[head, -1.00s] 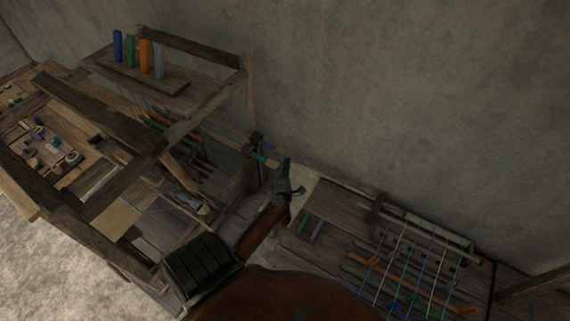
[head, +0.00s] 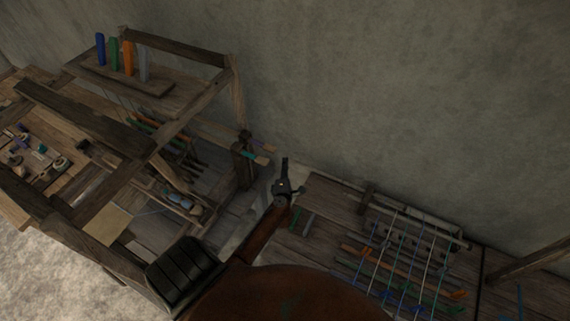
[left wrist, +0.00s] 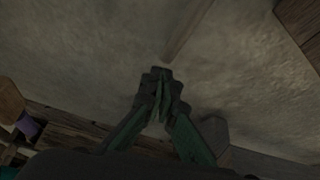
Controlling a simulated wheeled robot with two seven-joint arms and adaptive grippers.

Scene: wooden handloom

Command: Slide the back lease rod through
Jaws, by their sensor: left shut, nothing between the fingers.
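Two thin lease rods stick out of the loom's right side in the head view. The rod nearer the wall has a purple part near its end (head: 260,145); the nearer rod has a teal one (head: 254,158). My left gripper (head: 285,164) is shut and empty, just right of the rod ends and apart from them. In the left wrist view its fingertips (left wrist: 160,76) meet with nothing between them. A purple piece (left wrist: 28,125) shows at that view's lower left edge. The rods' inner lengths are partly hidden by the loom frame. My right gripper does not show.
The wooden loom (head: 85,118) fills the left, with coloured spools (head: 127,57) on its top shelf. A rack strung with coloured cords (head: 410,250) lies on the bench at right. The grey wall (head: 400,90) stands close behind the gripper.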

